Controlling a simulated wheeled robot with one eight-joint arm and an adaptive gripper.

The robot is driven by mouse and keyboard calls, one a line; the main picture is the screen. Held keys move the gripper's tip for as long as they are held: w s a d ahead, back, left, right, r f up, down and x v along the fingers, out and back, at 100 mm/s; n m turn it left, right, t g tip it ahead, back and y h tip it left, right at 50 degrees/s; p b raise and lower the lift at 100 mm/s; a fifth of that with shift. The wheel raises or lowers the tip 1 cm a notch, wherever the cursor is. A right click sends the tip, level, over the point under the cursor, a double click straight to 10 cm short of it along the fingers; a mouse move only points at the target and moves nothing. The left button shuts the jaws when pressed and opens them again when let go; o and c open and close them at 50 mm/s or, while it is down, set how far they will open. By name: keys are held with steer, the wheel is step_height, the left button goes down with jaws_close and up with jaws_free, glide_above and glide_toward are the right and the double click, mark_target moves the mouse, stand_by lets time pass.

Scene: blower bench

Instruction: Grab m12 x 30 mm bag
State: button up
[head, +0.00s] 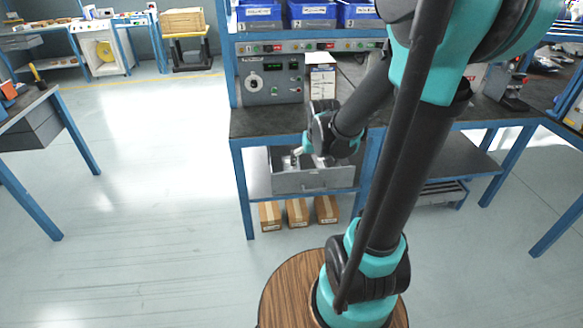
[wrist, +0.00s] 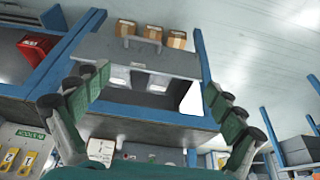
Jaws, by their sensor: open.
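An open grey drawer (head: 313,181) hangs under the blue-framed bench. Small pale bags (head: 289,161) lie in it, partly hidden by my gripper in the head view. The wrist view, which is upside down, shows the drawer front (wrist: 150,58) and two pale bags (wrist: 119,77) (wrist: 158,83) inside. No label is readable, so I cannot tell which is the M12 x 30 mm bag. My gripper (wrist: 147,86) is open and empty, its fingers wide apart on either side of the drawer. In the head view my gripper (head: 299,151) is over the drawer's left part.
The dark bench top (head: 262,122) lies just above the drawer, with a control panel (head: 270,78) and blue bins (head: 312,13) behind it. Open floor (head: 150,190) lies to the left.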

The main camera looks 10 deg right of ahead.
steer(key=w+a+f, duration=0.2)
steer(key=w+f, duration=0.2)
steer(key=w, duration=0.7)
steer(key=w+a+f, duration=0.1)
steer(key=w+f, duration=0.3)
steer(key=w, duration=0.7)
steer(key=x, duration=1.6)
steer(key=shift+s, duration=0.1)
steer(key=c, duration=1.8)
steer(key=shift+r, duration=0.1)
